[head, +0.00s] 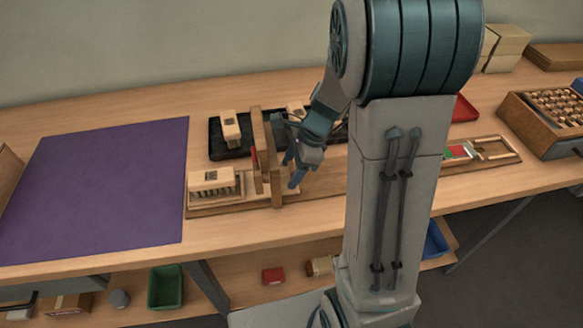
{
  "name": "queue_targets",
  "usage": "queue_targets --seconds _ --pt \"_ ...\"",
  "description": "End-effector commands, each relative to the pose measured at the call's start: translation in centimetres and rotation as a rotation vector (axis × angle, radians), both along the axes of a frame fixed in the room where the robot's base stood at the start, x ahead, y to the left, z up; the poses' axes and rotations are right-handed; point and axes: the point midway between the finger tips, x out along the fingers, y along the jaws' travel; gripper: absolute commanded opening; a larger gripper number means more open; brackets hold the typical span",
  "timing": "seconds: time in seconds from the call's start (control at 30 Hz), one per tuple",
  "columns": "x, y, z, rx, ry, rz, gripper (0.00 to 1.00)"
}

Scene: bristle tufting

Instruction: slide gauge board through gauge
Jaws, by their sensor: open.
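The gauge (276,165) is a pair of upright wooden posts or plates on a long wooden base on the bench. A pale brush block with bristles (213,180) and a dark mark on top stands left of the gauge. It seems to rest on a light board (231,193), which I take to be the gauge board. My gripper (293,172) is just right of the gauge, pointing down, open, with nothing visible between its fingers. Whether it touches the gauge or board is unclear. My arm hides the base's right part.
A black tray (216,150) with brush blocks (231,127) lies behind the gauge. A purple mat (100,185) covers the bench at left. At right are a wooden frame (510,152) with coloured pieces, a red tray (463,110) and a filled wooden crate (525,123).

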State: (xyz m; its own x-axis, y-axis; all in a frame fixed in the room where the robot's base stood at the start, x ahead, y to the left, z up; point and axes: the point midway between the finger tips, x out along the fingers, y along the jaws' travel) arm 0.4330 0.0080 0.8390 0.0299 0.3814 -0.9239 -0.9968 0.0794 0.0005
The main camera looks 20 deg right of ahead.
Motion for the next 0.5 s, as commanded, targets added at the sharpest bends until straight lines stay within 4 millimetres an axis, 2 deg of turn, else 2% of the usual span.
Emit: queue_targets --seconds 0.5 --pt "-0.2 -4.0 9.8 -0.001 -0.005 -0.002 0.58"
